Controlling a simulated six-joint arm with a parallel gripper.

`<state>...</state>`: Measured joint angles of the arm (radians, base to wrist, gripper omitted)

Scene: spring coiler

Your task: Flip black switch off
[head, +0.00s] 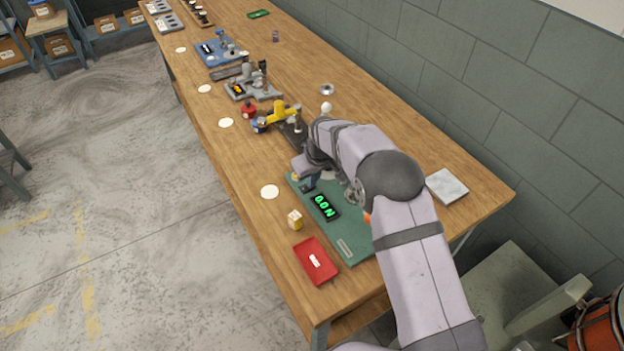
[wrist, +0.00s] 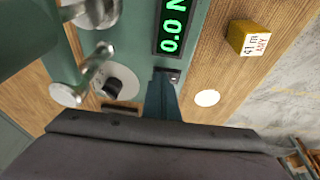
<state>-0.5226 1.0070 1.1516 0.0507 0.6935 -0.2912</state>
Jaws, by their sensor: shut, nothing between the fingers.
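The green spring tester plate (head: 345,248) lies on the bench, with a lit display (head: 325,206) reading 0.0 N in green. The display also shows in the wrist view (wrist: 172,27). A small black part that looks like the black switch (wrist: 174,77) sits just below the display in the wrist view. My gripper (wrist: 163,82) is shut and empty, with its narrow dark tip at this part, partly covering it. I cannot tell whether they touch. In the head view my gripper (head: 309,184) is over the plate's far end, and the switch is hidden or too small there.
A round knob (wrist: 122,83) and a metal lever (wrist: 95,68) stand left of the fingers in the wrist view. A yellow block (head: 295,219) and red tray (head: 315,261) lie near the plate. Other fixtures, including a yellow-handled one (head: 279,112), stand farther along the bench.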

